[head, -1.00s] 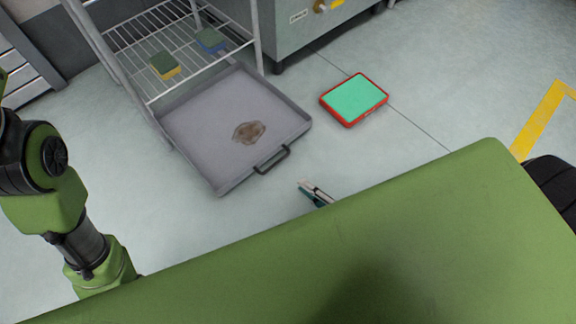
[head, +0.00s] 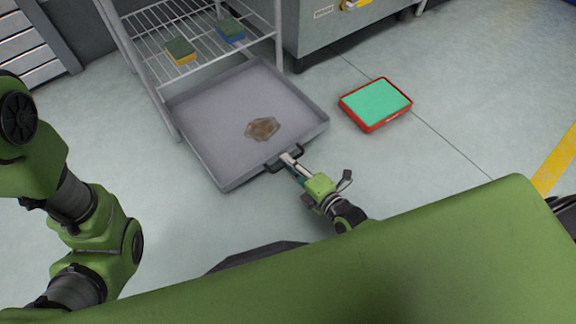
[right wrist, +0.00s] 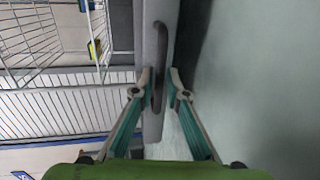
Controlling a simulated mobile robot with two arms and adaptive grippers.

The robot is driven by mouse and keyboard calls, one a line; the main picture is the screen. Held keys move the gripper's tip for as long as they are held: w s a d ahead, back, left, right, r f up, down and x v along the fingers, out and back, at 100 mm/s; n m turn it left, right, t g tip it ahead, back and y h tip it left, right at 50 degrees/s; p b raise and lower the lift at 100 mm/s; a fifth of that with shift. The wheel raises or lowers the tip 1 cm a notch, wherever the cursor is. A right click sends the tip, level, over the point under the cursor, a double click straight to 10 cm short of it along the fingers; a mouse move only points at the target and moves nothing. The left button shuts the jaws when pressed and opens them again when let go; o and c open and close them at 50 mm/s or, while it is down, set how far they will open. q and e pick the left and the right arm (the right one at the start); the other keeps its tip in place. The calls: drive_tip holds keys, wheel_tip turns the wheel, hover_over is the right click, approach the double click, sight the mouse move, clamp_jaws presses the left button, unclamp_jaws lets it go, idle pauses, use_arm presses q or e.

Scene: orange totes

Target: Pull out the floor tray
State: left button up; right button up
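The grey floor tray (head: 210,120) lies on the floor under the front of the wire rack, a brown stain on its bottom. Its dark bar handle (head: 271,166) is on the front wall. My right gripper (head: 286,158) is at this handle. In the right wrist view the handle (right wrist: 161,45) runs between the two fingertips of my right gripper (right wrist: 160,77), one on each side. The gap is narrow, and I cannot tell whether both fingers press on the bar. My left arm is at the left of the head view; its gripper is out of view.
The wire rack (head: 200,45) stands over the tray's rear, with a yellow-green sponge (head: 180,51) and a blue-green sponge (head: 230,30) on its shelf. A red tray with a green top (head: 376,104) lies to the right. The floor in front is clear.

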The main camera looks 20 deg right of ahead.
sight(281, 154)
drive_tip(key=shift+w+a, duration=0.1)
drive_tip(key=shift+w, duration=0.25)
clamp_jaws()
drive_tip(key=shift+r+p+x, duration=0.15)
drive_tip(key=shift+r+x, duration=0.05)
drive_tip(key=shift+x, duration=0.65)
drive_tip(key=shift+r+p+x, duration=0.15)
drive_tip(key=shift+p+x, duration=0.05)
drive_tip(key=shift+x, duration=0.6)
drive_tip(key=shift+r+p+x, duration=0.15)
drive_tip(key=shift+r+x, duration=0.05)
drive_tip(key=shift+x, duration=0.65)
drive_tip(key=shift+w, duration=0.1)
unclamp_jaws()
